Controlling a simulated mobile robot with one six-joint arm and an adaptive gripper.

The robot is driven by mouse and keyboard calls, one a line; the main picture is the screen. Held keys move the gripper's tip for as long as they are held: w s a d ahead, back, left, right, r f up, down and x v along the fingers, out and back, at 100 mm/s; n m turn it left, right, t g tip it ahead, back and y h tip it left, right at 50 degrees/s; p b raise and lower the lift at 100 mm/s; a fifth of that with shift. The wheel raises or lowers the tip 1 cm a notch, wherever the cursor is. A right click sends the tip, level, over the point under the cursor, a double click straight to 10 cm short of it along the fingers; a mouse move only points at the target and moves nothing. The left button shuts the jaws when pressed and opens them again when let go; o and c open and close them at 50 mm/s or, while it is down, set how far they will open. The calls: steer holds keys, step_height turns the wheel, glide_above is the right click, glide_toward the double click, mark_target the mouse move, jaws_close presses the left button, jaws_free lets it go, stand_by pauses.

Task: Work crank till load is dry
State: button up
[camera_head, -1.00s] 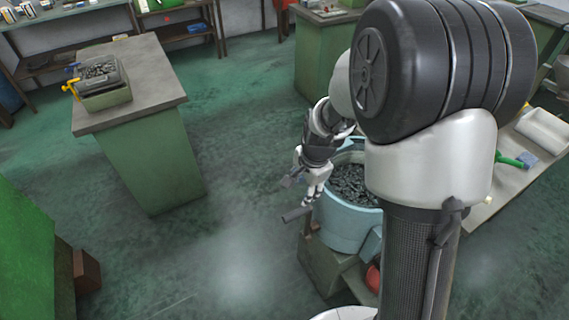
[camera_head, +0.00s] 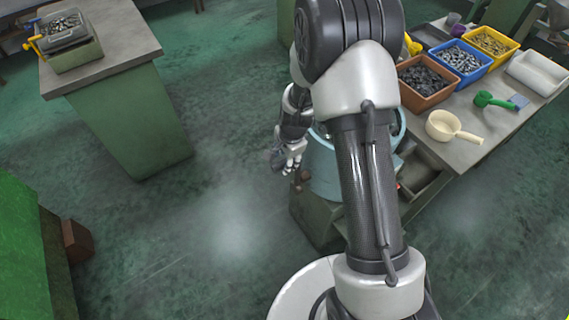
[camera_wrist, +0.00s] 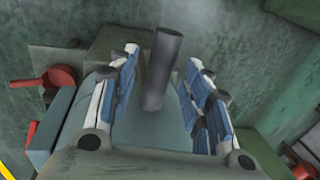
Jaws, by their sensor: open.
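The blue tub (camera_head: 325,178) of the machine stands on a green base, largely hidden behind my arm in the head view; its contents cannot be seen now. A dark grey cylindrical crank grip (camera_wrist: 163,65) stands between the blue-padded fingers of my gripper (camera_wrist: 161,58) in the wrist view. The fingers are apart, with space on both sides of the grip. In the head view my gripper (camera_head: 288,160) is at the left side of the tub, with the crank too small to make out clearly.
A worktable (camera_head: 455,148) at right holds a brown bin (camera_head: 427,82), a blue bin (camera_head: 461,60), a yellow bin (camera_head: 491,42), a cream scoop (camera_head: 453,127) and a green brush (camera_head: 494,100). A green bench (camera_head: 130,110) stands at left. Floor between is clear.

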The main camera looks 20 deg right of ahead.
steer(key=shift+w+f, duration=0.15)
steer(key=shift+f, duration=0.7)
jaws_close()
